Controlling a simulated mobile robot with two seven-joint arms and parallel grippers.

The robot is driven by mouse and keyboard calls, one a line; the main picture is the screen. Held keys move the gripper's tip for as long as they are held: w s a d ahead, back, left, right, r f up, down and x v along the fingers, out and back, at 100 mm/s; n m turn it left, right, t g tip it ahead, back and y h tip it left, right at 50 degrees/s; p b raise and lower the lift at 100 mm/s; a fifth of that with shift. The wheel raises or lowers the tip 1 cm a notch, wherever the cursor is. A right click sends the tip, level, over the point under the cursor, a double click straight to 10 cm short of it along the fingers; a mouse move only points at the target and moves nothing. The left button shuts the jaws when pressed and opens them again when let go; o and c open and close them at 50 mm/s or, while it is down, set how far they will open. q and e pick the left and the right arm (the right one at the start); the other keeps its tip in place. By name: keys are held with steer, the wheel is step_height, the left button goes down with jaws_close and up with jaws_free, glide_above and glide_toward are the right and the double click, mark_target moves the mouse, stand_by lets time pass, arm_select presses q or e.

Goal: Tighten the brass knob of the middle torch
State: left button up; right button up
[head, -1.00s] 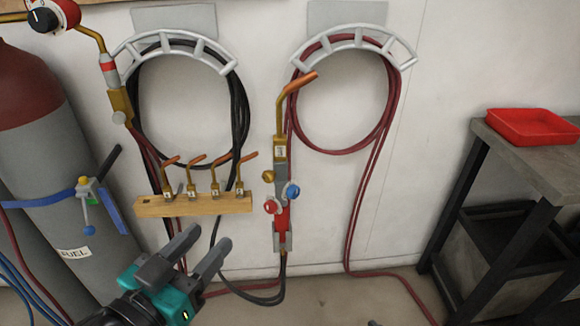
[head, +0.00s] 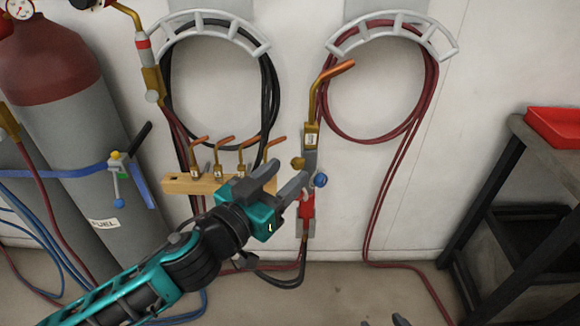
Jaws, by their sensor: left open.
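The torch in the middle (head: 311,135) hangs upright on the wall, with a copper tip, a brass body and a red lower handle. Its brass knob (head: 297,163) sticks out on the left side, and a blue knob (head: 320,180) sits lower on the right. My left gripper (head: 290,174) is open, its fingertips close to the torch just below the brass knob. Whether a finger touches the torch I cannot tell. The gripper hides part of the valve area, including most of the red knob. Grey tips at the bottom edge look like my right gripper (head: 385,321), mostly cut off.
A wooden rack (head: 180,185) with several small copper tips is behind my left gripper. Black and dark red hoses (head: 432,85) hang coiled on wall hooks. Gas cylinders (head: 80,140) stand at left, and a bench with a red tray (head: 553,128) at right.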

mark_target(298, 163)
arm_select(q)
steer(key=shift+x, duration=1.2)
steer(key=shift+c, duration=0.3)
jaws_close()
